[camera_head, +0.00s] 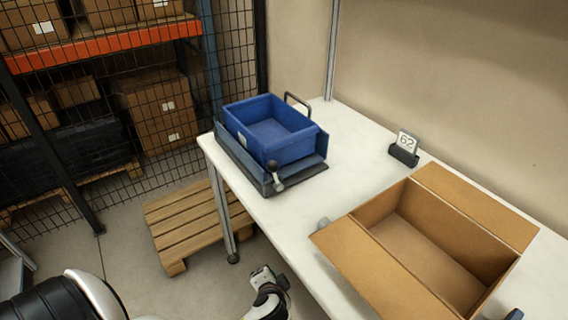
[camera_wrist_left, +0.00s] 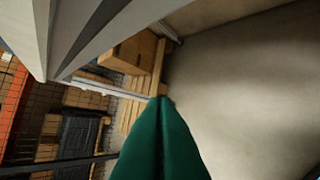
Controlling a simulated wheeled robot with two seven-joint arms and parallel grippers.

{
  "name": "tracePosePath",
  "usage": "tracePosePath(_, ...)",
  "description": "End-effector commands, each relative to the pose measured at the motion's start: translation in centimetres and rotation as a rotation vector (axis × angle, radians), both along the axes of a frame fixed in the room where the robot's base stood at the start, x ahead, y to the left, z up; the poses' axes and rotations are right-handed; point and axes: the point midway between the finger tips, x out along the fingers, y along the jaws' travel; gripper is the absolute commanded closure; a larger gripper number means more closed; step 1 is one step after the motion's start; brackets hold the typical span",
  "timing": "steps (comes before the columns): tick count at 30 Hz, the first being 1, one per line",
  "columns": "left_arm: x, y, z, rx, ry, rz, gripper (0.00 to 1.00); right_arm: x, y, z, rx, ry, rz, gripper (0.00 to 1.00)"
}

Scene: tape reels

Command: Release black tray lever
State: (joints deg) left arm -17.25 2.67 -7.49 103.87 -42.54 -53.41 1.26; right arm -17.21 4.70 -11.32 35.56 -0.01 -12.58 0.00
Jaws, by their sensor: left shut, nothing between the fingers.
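A dark tray (camera_head: 240,158) sits on the far left part of the white table, with a blue bin (camera_head: 300,148) standing in it. A grey lever (camera_head: 277,180) with a dark knob is at the tray's front corner; its exact position is too small to judge. My left arm's wrist end (camera_head: 268,290) is low in front of the table edge, well apart from the lever. In the left wrist view, the green fingers of my left gripper (camera_wrist_left: 164,102) are together and empty, pointing toward the floor and pallet. My right gripper is not recognisable in either view.
An open cardboard box (camera_head: 365,265) takes up the right of the table (camera_head: 285,215). A number 62 card stands in a dark holder (camera_head: 404,155) behind it. A wooden pallet (camera_head: 185,222) lies on the floor left of the table, before wire mesh and shelves.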

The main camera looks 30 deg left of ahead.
Motion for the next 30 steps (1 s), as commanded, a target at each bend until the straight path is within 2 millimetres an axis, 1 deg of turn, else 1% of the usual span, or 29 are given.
tracePosePath(1,0.4,0.5,2.6,0.022,-0.035,0.021,1.0,0.0,0.0,0.4,0.0,-0.001,0.0,0.64)
tracePosePath(7,0.6,2.7,10.9,0.105,-0.151,0.113,1.0,0.0,0.0,1.1,0.0,-0.001,0.001,0.64)
tracePosePath(8,0.8,2.9,11.5,0.125,-0.165,0.119,1.0,0.0,0.0,1.1,0.0,-0.001,0.001,0.64)
tracePosePath(11,2.5,3.3,12.7,0.229,-0.211,0.092,1.0,0.1,0.1,1.0,0.001,-0.001,0.002,0.64)
tracePosePath(15,4.7,3.4,15.2,0.378,-0.278,0.055,1.0,0.0,0.1,1.1,0.001,-0.001,0.003,0.64)
tracePosePath(22,8.1,2.6,19.4,0.623,-0.368,-0.025,1.0,0.0,0.2,1.2,0.003,0.0,0.003,0.64)
tracePosePath(26,9.5,1.8,20.6,0.721,-0.388,-0.07,1.0,0.0,0.3,1.2,0.004,0.0,0.002,0.64)
tracePosePath(30,9.9,1.5,20.8,0.752,-0.392,-0.088,1.0,0.0,0.4,1.2,0.005,0.0,0.002,0.64)
